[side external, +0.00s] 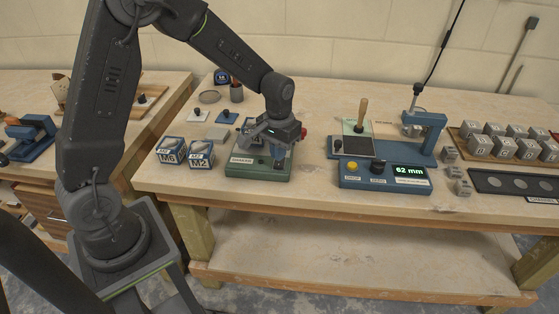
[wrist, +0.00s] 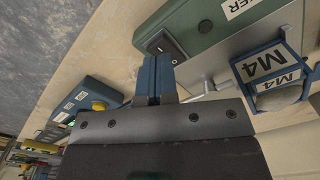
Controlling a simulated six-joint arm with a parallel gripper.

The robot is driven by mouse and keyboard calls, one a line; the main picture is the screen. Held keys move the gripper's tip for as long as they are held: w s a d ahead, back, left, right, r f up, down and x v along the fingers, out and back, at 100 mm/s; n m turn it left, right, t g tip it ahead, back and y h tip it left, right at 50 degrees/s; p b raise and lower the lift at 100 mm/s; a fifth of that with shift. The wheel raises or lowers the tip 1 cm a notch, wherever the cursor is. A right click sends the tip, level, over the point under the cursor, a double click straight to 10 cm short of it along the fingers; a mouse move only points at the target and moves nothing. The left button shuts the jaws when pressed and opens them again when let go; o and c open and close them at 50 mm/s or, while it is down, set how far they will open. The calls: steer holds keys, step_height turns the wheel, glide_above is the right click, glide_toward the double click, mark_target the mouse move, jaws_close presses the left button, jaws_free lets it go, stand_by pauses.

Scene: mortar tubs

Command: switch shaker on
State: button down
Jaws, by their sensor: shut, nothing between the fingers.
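The green shaker (side external: 258,170) stands on the bench under my wrist. In the wrist view its green body (wrist: 205,25) carries a black rocker switch (wrist: 163,45) with white marks. A tub labelled M4 (wrist: 268,68) sits on the shaker's grey plate in the wrist view; my gripper mostly hides it in the side view. My gripper (side external: 278,154) is shut and empty, pointing down at the front right of the shaker. Its blue fingertips (wrist: 155,62) are right by the switch; I cannot tell whether they touch it. The switch's position is unclear.
Two labelled tubs, M1 (side external: 170,150) and M2 (side external: 200,154), stand left of the shaker. A blue device with a 62 mm display (side external: 384,176) stands to the right. Grey cubes (side external: 505,146) sit on a tray at far right. Bench space is free between shaker and blue device.

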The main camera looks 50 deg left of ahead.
mark_target(279, 165)
steer(key=shift+f, duration=1.25)
stand_by(0.9)
steer(key=shift+r, duration=3.55)
steer(key=s+d+r+m+t, duration=0.1)
steer(key=s+d+r+t, duration=0.1)
steer(key=s+r, duration=0.4)
steer(key=s+d+r+m+t, duration=0.2)
steer(key=s+r, duration=0.5)
steer(key=s, duration=0.7)
steer(key=shift+s+d+r+t, duration=0.15)
steer(key=shift+d+r+t, duration=0.1)
steer(key=shift+d+t, duration=0.45)
